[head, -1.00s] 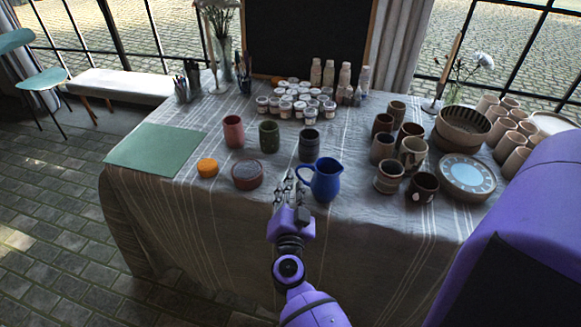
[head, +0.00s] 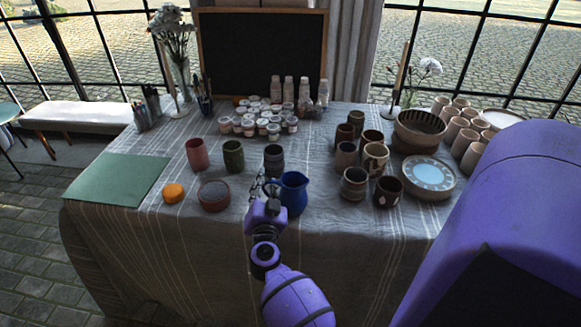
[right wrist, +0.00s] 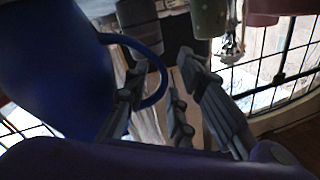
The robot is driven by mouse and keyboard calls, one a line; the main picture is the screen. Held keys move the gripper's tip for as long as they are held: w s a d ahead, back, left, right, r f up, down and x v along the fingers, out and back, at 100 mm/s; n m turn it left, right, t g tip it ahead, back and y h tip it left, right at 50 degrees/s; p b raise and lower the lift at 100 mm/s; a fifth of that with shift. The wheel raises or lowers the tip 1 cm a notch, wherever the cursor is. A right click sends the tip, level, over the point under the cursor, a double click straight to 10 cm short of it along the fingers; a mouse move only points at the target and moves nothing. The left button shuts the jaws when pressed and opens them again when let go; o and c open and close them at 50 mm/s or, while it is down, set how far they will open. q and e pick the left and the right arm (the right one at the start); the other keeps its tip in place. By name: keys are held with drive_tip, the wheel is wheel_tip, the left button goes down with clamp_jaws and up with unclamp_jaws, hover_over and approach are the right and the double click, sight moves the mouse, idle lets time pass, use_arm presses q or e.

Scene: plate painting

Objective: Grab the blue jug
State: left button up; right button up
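The blue jug (head: 294,193) stands upright on the cloth-covered table near its front edge. My right gripper (head: 262,187) is just left of the jug, at its handle side, and covers the handle in the head view. In the right wrist view the jug (right wrist: 45,70) fills the left side, and its looped handle reaches in among the fingers of my right gripper (right wrist: 170,105). The fingers are spread apart, one by the handle and others to the right of it. I cannot tell whether they touch the handle. My left gripper is not in view.
A grey cup (head: 274,160) stands close behind the gripper. A dark red bowl (head: 214,194) and an orange item (head: 173,193) are to the left. Brown mugs (head: 354,184) stand right of the jug, with clear cloth between. A green mat (head: 117,179) lies at far left.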

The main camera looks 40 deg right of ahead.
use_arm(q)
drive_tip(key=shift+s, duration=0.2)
use_arm(e)
clamp_jaws()
drive_tip(key=shift+r, duration=0.15)
